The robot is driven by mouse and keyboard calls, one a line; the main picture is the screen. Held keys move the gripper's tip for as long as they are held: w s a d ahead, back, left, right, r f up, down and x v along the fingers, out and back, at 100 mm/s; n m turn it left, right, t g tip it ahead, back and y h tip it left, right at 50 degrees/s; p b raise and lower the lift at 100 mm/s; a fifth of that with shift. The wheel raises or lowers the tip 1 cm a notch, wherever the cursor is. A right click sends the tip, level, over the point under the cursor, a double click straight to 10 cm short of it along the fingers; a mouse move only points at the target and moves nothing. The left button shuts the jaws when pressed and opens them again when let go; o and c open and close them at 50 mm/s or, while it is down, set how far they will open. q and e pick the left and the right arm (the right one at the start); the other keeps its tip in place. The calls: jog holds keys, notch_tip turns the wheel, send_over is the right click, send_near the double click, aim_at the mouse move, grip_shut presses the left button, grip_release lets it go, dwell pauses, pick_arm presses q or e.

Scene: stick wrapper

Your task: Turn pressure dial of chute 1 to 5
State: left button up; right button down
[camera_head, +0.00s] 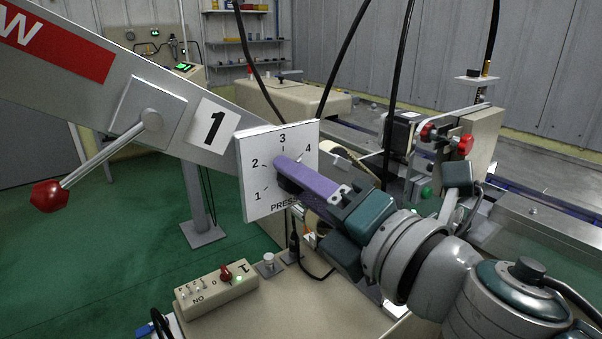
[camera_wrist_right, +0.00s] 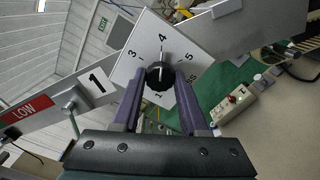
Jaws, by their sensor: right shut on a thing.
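The pressure dial of chute 1 is a white square plate (camera_head: 259,150) with numbers around a black knob (camera_wrist_right: 160,75). In the head view the purple fingers of my right gripper (camera_head: 282,172) hide the knob and part of the lettering. In the right wrist view the fingers (camera_wrist_right: 160,88) stand on both sides of the knob, shut on it. The white mark on the knob seems to lie in line with the 4, though it is small. The plate also shows in the wrist view (camera_wrist_right: 146,38), looking rotated. My left gripper is not in view.
The grey chute (camera_head: 170,85) bears a "1" label (camera_head: 212,126) and a lever with a red knob (camera_head: 50,195) left of the dial. A switch box (camera_head: 216,287) sits on the beige surface (camera_head: 300,300) below. Black cables hang behind the dial.

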jog(key=m+p, duration=0.2)
jog(key=m, duration=0.9)
jog(key=shift+r, duration=0.1)
jog(key=shift+m+p, duration=0.3)
dwell(0.3)
jog(key=shift+c, duration=2.2)
grip_release()
jog(key=v, duration=1)
